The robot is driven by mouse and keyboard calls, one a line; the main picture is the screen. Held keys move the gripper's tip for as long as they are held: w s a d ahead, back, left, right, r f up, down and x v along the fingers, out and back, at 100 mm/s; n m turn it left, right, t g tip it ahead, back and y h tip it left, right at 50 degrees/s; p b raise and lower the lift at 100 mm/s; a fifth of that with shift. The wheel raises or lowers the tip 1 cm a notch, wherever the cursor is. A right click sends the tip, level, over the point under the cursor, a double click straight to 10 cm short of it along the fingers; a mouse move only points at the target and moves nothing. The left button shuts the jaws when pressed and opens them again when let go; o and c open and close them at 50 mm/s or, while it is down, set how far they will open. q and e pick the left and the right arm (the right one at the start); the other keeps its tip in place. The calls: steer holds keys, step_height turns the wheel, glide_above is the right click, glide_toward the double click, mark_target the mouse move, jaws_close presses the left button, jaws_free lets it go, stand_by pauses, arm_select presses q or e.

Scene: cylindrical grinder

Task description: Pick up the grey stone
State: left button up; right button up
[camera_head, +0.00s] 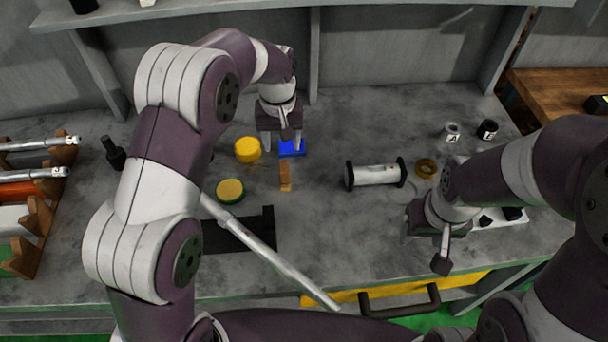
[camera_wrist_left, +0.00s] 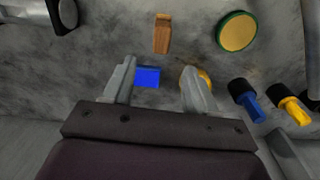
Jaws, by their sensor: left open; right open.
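I cannot make out a plainly grey stone in either view. A small orange-brown block (camera_head: 285,177) stands on the grey bench in front of my left gripper (camera_head: 282,148); it also shows in the left wrist view (camera_wrist_left: 162,34). My left gripper is open and points down at a flat blue block (camera_head: 292,149). In the left wrist view the blue block (camera_wrist_left: 147,77) shows between the two fingers (camera_wrist_left: 158,70), and no grip on it is visible. My right gripper (camera_head: 428,230) is over the right front of the bench, open, its fingertips mostly hidden.
Yellow round pieces (camera_head: 247,150) are left of the blue block. A dark block and a long grey rod (camera_head: 275,252) lie in front. A wooden rack (camera_head: 35,215) is at left.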

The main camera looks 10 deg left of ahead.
mark_target(284, 165)
arm_select(q)
steer(key=f+b, duration=0.1)
steer(key=s+f+b, duration=0.1)
steer(key=shift+a+f+n, duration=0.1)
steer(key=shift+f+n, duration=0.2)
steer(key=shift+n, duration=0.1)
steer(key=f+p, duration=0.1)
steer(key=f, duration=0.8)
steer(key=shift+d+f+p, duration=0.1)
steer(key=shift+d+p, duration=0.1)
steer(key=shift+p, duration=0.1)
steer(key=shift+w+f, duration=0.1)
steer(key=shift+f, duration=0.05)
jaws_close()
steer(key=shift+r, duration=0.45)
step_height(284, 165, up, 3)
steer(key=shift+f, duration=0.1)
steer(key=s+d+r+b, duration=0.1)
steer(key=s+d+r, duration=0.3)
steer(key=d+r, duration=0.3)
steer(key=d, duration=0.4)
steer(key=shift+r, duration=0.2)
